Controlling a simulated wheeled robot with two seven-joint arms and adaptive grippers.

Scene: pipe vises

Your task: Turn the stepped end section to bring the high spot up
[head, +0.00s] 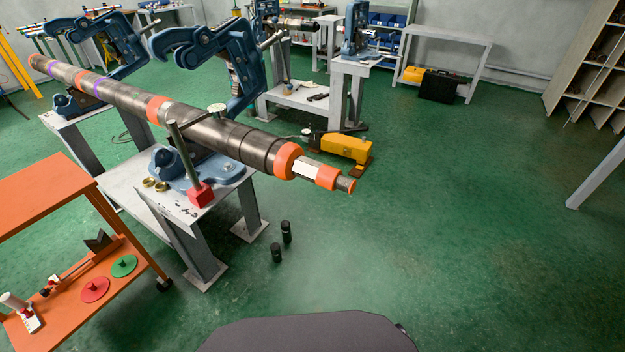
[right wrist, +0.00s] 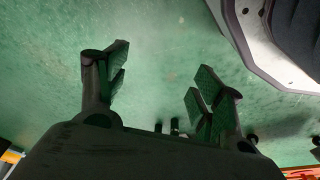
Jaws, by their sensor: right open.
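A long dark pipe (head: 205,124) with orange and purple bands lies across the vises in the head view. Its stepped end section (head: 306,168) points toward the lower right, with orange bands, a white patch and a narrower tip. I cannot tell where the high spot is. The near vise (head: 182,167) has a blue base on a grey stand, and its blue upper frame (head: 225,55) is swung up behind the pipe. My right gripper (right wrist: 160,78) is open and empty in the right wrist view, over green floor. My left gripper is in neither view.
An orange cart (head: 48,200) with tools stands at left. A yellow tool (head: 345,148) lies on the floor behind the pipe end. Two small black cylinders (head: 286,232) stand near the grey stand. The floor at right is clear.

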